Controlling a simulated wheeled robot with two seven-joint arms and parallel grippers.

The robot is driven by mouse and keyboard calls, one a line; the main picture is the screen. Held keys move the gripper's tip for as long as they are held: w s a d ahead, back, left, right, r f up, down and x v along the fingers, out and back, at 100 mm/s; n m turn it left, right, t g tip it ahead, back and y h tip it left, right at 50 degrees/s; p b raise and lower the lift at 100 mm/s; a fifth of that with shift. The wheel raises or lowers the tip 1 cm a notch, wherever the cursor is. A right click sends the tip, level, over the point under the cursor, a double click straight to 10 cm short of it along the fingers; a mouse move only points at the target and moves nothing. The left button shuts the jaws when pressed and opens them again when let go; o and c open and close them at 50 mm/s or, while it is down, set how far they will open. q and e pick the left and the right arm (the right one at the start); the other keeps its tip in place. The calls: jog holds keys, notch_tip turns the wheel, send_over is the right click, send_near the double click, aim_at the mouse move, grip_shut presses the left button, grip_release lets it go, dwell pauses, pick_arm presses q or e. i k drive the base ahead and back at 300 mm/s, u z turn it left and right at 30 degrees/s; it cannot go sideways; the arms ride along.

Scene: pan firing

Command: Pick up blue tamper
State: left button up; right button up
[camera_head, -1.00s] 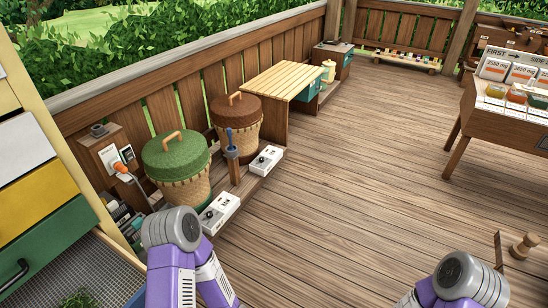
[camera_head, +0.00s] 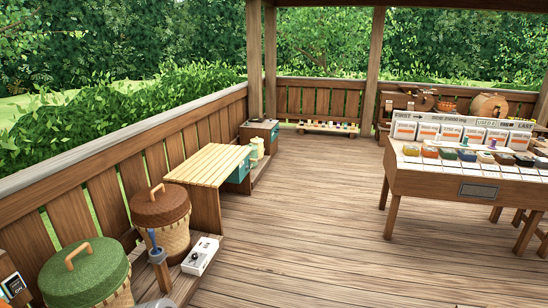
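A blue upright handle, which looks like the blue tamper (camera_head: 151,238), stands in a grey holder on a wooden post (camera_head: 161,273) at the lower left. It is between the two lidded baskets and a white control box. Its lower end is hidden in the holder.
A green-lidded basket (camera_head: 90,275) and a brown-lidded basket (camera_head: 163,215) stand along the left fence. A white control box (camera_head: 200,256) sits right of the post. A slatted wooden table (camera_head: 208,165) is beyond. A display table (camera_head: 440,185) stands right. The middle floor is clear.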

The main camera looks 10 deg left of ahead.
aim_at(151, 232)
jog(key=u, duration=0.1)
jog(key=i, duration=2.05)
jog(key=u, duration=1.25)
jog(key=i, duration=1.2)
jog(key=u, duration=1.6)
jog(key=i, duration=0.4)
jog(key=u, duration=0.3)
